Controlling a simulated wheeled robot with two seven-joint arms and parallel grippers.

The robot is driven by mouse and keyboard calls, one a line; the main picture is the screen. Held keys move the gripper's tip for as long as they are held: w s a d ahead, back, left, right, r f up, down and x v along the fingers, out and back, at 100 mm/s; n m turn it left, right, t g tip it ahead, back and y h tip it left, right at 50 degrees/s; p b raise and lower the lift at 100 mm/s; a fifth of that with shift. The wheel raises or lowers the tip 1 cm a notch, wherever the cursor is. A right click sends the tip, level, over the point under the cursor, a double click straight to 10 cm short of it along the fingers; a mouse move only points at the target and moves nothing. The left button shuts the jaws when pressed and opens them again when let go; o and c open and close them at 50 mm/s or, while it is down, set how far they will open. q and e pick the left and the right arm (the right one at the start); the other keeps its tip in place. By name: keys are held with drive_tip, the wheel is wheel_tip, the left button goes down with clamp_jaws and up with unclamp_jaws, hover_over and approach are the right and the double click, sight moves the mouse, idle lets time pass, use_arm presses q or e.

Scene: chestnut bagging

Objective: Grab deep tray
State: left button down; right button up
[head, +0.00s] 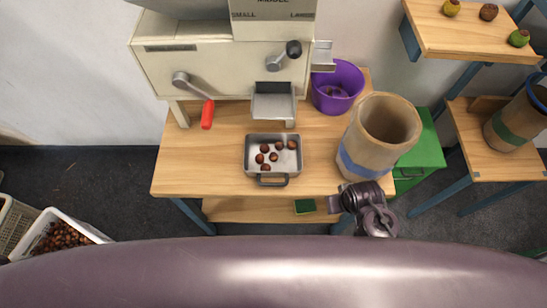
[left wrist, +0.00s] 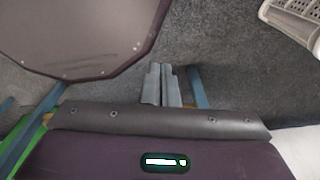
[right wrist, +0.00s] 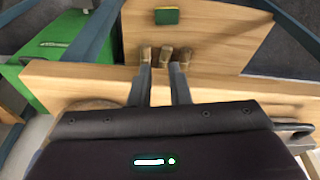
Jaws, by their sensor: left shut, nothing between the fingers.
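The deep tray (head: 249,160) is a metal tray with several chestnuts in it. It stands on the table below the machine's spout, its dark handle facing the front edge. The handle also shows at the right of the right wrist view (right wrist: 297,128). My right gripper (right wrist: 162,88) is open and empty at the table's front edge, to the right of the tray and not touching it. In the head view my right wrist (head: 365,205) shows there; its fingertips are hard to make out. My left gripper (left wrist: 162,85) is shut and empty over the floor, outside the head view.
A machine (head: 200,70) with a red-handled crank (head: 207,114) stands behind the tray. A paper bag (head: 365,150) and a purple bucket (head: 337,88) stand to its right. A green box (head: 425,150) is farther right. A chestnut crate (head: 90,230) is on the floor, left.

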sight(274, 172)
drive_tip(key=w+a+r+n, duration=0.1)
drive_tip(key=w+a+r, duration=0.1)
drive_tip(key=a, duration=0.1)
drive_tip(key=w+a+r+n+t+y, duration=0.1)
drive_tip(key=w+a+r+n, duration=0.1)
drive_tip(key=w+a, duration=0.1)
drive_tip(key=w+a+r+n+t+y, duration=0.1)
drive_tip(key=w+a+r+n, duration=0.1)
drive_tip(key=w+a+r, duration=0.1)
drive_tip(key=shift+w+a+r, duration=0.1)
drive_tip(key=shift+w+a, duration=0.05)
drive_tip(key=shift+a, duration=0.05)
drive_tip(key=a+n+y, duration=0.1)
drive_tip(key=a+n, duration=0.1)
drive_tip(key=n, duration=0.1)
drive_tip(key=a+r+n+g, duration=0.1)
drive_tip(key=a+n, duration=0.1)
drive_tip(key=n, duration=0.1)
drive_tip(key=a+n+g+y, duration=0.1)
drive_tip(key=a+n, duration=0.2)
drive_tip(key=shift+w+r+y, duration=0.25)
drive_tip(key=shift+r+y, duration=0.05)
drive_tip(key=shift+r, duration=0.1)
drive_tip(key=shift+s+d+f+n+g, duration=0.3)
drive_tip(key=shift+s+d+n+g, duration=0.15)
drive_tip(key=shift+n, duration=0.15)
drive_tip(key=x, duration=0.7)
drive_tip(key=shift+s+a+f+b, duration=0.15)
drive_tip(key=shift+a+b, duration=0.2)
drive_tip(key=shift+a, duration=0.15)
